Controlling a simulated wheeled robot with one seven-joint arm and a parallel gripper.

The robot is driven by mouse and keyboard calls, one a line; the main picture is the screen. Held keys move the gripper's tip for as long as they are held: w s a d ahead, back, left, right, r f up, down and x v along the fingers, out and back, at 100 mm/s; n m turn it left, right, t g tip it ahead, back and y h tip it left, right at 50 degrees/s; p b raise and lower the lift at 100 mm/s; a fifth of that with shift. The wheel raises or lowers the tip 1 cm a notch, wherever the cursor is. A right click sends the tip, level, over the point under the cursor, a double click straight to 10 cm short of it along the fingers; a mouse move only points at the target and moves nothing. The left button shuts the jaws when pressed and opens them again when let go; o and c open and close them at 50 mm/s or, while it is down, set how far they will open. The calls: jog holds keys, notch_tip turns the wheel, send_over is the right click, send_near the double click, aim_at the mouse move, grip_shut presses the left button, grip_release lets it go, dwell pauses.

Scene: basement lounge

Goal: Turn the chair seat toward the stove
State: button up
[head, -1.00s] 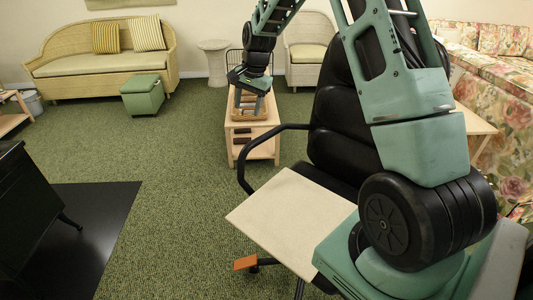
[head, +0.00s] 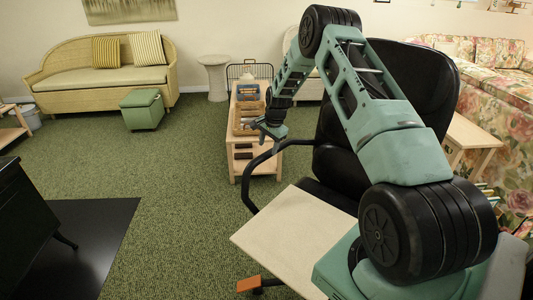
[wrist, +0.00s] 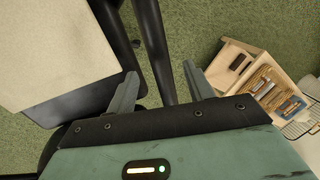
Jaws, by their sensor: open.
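The black office chair (head: 425,72) stands right of centre in the head view, its tall backrest partly hidden behind my arm. Its looped black armrest (head: 248,185) curves out to the left. The dark stove (head: 24,215) is cut off at the left edge, on a black floor pad (head: 95,235). My gripper (head: 268,133) is open near the top of the armrest. In the wrist view my gripper (wrist: 161,74) has its fingers apart, with the black armrest bar (wrist: 153,40) passing between them in the picture. I cannot tell whether they touch it.
A flat beige panel (head: 300,240) lies in front of the chair. A low wooden shelf (head: 240,160) with baskets stands beyond my gripper. A wicker sofa (head: 100,75), green ottoman (head: 142,110) and floral sofa (head: 500,110) stand farther off. Green carpet is clear between stove and chair.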

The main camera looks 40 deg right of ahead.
aim_at(267, 152)
jog(key=shift+x, duration=2.45)
grip_shut()
